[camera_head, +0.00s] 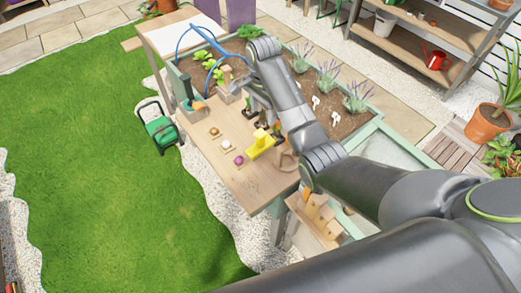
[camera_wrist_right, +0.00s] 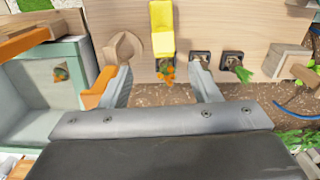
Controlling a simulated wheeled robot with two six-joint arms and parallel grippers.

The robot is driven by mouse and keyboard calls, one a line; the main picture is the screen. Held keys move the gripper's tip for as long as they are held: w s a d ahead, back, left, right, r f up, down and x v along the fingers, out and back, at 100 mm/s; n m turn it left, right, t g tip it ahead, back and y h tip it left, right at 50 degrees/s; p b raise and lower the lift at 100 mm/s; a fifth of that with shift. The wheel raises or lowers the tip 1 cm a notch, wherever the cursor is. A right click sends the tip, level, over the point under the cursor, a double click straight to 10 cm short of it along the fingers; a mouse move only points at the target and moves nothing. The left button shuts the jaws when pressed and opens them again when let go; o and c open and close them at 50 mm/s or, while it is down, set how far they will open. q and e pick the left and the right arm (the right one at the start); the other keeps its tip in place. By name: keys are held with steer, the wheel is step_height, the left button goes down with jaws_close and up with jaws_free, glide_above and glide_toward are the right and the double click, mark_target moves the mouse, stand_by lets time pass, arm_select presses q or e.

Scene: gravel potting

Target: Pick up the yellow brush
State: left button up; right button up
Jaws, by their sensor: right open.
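The yellow brush (camera_head: 261,143) lies on the wooden potting table (camera_head: 225,165), near the planting bed. It also shows in the right wrist view (camera_wrist_right: 162,28), at the top centre and beyond my fingertips. My right gripper (camera_head: 257,102) is above the table and farther back than the brush. In the right wrist view my right gripper (camera_wrist_right: 162,88) has its two fingers spread with nothing held between them. The brush is in line with the gap, apart from both fingers. My left gripper is out of view.
Small seedlings in dark pots (camera_wrist_right: 232,62) stand beside the brush. A soil bed (camera_head: 340,122) with plants lies behind. A blue hose (camera_head: 181,42) arches over the far end.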

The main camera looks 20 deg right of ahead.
mark_target(260, 133)
steer(key=shift+w+f+b, duration=0.2)
steer(key=shift+f+b, duration=0.25)
steer(key=shift+f, duration=0.55)
step_height(260, 133, down, 6)
steer(key=shift+r+p, duration=0.25)
steer(key=shift+p, duration=0.55)
steer(key=shift+f, duration=0.35)
steer(key=shift+a+f, duration=0.1)
steer(key=shift+f, duration=0.45)
steer(key=f, duration=0.3)
steer(key=shift+a+p, duration=0.25)
steer(key=shift+p, duration=0.1)
steer(key=shift+f, duration=0.75)
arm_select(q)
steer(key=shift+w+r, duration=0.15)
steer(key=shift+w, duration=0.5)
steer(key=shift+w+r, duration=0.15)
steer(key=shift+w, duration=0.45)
arm_select(e)
steer(key=shift+c, duration=0.3)
